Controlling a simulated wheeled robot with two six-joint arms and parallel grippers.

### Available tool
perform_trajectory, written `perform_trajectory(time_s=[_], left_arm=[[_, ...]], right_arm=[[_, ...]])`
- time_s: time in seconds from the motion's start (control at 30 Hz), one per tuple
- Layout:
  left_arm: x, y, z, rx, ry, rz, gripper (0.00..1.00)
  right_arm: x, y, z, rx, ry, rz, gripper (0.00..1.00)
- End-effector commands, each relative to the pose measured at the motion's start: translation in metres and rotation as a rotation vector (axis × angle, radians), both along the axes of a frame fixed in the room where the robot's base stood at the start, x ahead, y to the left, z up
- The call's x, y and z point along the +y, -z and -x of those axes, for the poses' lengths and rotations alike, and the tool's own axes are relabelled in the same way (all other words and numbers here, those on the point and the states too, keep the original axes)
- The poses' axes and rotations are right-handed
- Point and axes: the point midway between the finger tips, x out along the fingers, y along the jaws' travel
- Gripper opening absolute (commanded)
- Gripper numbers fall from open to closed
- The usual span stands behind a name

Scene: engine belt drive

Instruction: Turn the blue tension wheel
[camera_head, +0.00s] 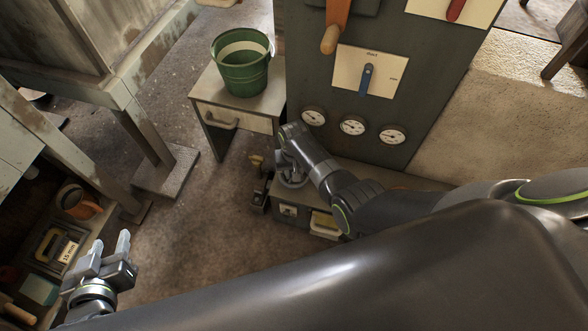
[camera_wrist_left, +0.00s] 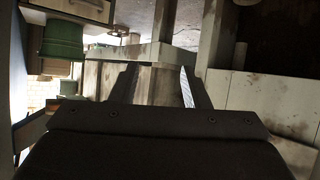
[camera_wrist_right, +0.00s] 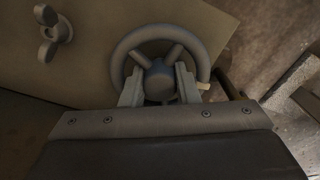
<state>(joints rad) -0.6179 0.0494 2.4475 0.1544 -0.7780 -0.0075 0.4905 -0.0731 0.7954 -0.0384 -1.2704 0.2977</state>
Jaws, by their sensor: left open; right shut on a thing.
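The tension wheel (camera_wrist_right: 155,32) shows in the right wrist view as a dull blue-grey ring with spokes and a round hub, dim in shadow. My right gripper (camera_wrist_right: 158,78) is shut on it, with one finger on each side of the hub, inside the rim. The wheel's lower part is hidden by the gripper. I cannot make out the wheel in the head view, where my right arm reaches down beside the grey machine (camera_head: 400,60). My left gripper (camera_head: 109,248) is open and empty at the lower left of the head view, away from the machine.
A green bucket (camera_head: 241,66) stands on a small drawer cabinet (camera_head: 205,88) left of the machine. A wing-shaped knob (camera_wrist_right: 53,32) sits left of the wheel. Shelves with tools (camera_head: 58,245) lie beyond my left gripper. The floor (camera_head: 190,230) between is clear.

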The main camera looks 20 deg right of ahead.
Motion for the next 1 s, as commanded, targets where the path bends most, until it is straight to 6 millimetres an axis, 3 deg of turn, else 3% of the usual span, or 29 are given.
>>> perform_trajectory(time_s=[0.37, 0.4, 0.47, 0.83, 1.0], left_arm=[[-0.001, 0.005, 0.004, 0.032, 0.002, 0.008, 0.42], [-0.001, 0.005, 0.004, 0.032, 0.002, 0.008, 0.42], [-0.001, 0.005, 0.004, 0.031, 0.003, 0.007, 0.42], [-0.001, 0.005, 0.004, 0.037, 0.003, 0.010, 0.42], [-0.005, 0.023, 0.020, 0.153, 0.011, 0.037, 0.42]], right_arm=[[0.000, 0.000, -0.001, -0.002, 0.013, 0.000, 0.05], [0.000, 0.000, -0.001, -0.003, 0.012, 0.000, 0.29], [0.000, 0.000, -0.001, -0.002, 0.012, 0.000, 0.37], [0.000, -0.001, 0.000, -0.001, 0.012, 0.000, 0.37], [0.000, -0.007, -0.001, -0.002, 0.012, -0.001, 0.37]])
